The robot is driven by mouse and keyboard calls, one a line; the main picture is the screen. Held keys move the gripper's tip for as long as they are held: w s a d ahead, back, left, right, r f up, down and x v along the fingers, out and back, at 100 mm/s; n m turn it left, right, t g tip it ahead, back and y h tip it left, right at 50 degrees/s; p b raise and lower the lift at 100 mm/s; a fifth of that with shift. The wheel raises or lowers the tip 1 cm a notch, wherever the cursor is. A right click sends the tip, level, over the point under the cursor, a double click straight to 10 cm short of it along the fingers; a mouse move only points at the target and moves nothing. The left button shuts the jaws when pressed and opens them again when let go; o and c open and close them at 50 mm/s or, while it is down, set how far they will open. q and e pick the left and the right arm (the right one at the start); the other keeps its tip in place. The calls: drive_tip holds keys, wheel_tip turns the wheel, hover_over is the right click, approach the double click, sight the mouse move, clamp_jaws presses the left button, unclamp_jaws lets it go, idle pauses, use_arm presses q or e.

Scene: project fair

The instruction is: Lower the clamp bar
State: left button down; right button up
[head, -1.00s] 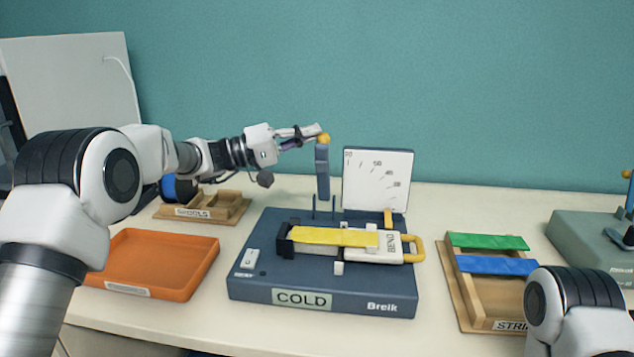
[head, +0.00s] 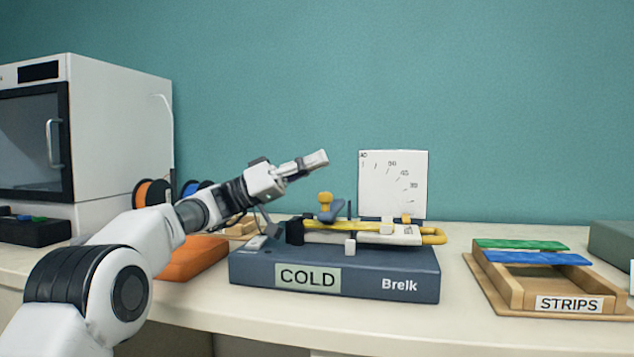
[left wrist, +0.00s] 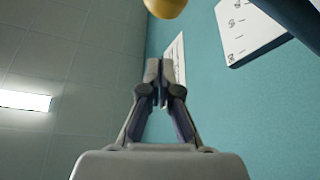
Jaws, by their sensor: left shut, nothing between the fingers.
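The clamp bar (head: 329,214) is a dark blue bar with a yellow knob (head: 325,198) on its end. In the head view it is tipped forward over the yellow strip (head: 346,225) on the blue COLD base (head: 400,273), seen nearly end-on. I cannot tell whether it touches the strip. My left gripper (head: 322,159) is shut and empty, above the knob and apart from it in the picture. In the left wrist view its fingers (left wrist: 163,72) are together, with the knob (left wrist: 166,6) at the top edge. My right gripper is out of view.
A white dial panel (head: 393,182) stands behind the base. A wooden STRIPS tray (head: 515,290) with green and blue strips is at right. A white machine (head: 120,130) stands at far left.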

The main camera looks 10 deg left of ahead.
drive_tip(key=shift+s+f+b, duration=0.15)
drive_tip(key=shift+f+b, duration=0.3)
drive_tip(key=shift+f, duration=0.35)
